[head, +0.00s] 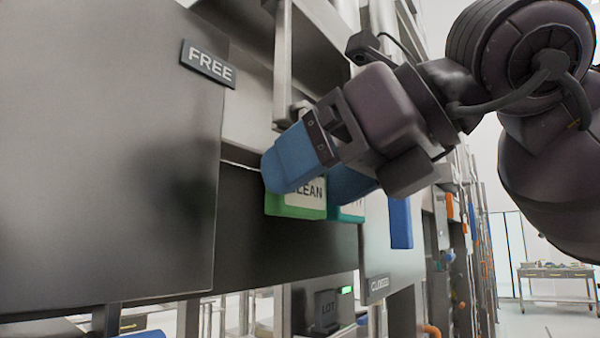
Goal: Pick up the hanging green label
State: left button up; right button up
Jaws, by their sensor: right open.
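The green label (291,212) hangs against a dark panel near the middle of the head view. It has a white face with the letters "LEAN" showing; its upper left part is hidden behind a blue fingertip. My right gripper (325,180) comes in from the upper right, with its blue-padded fingers open. One finger overlaps the label's left side and the other is partly hidden near its right side. I cannot tell whether the fingers touch the label. My left gripper is not in view.
A teal label (349,212) hangs just right of the green one, partly covered. A blue tag (400,222) hangs further right. A large grey metal panel fills the left, with a "FREE" plate (208,64). A cart (556,272) stands far right.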

jog(key=x, duration=0.2)
jog(key=shift+w+a+f, duration=0.1)
jog(key=shift+w+a, duration=0.05)
jog(key=shift+a, duration=0.05)
jog(key=shift+c, duration=0.3)
jog(key=c, duration=0.4)
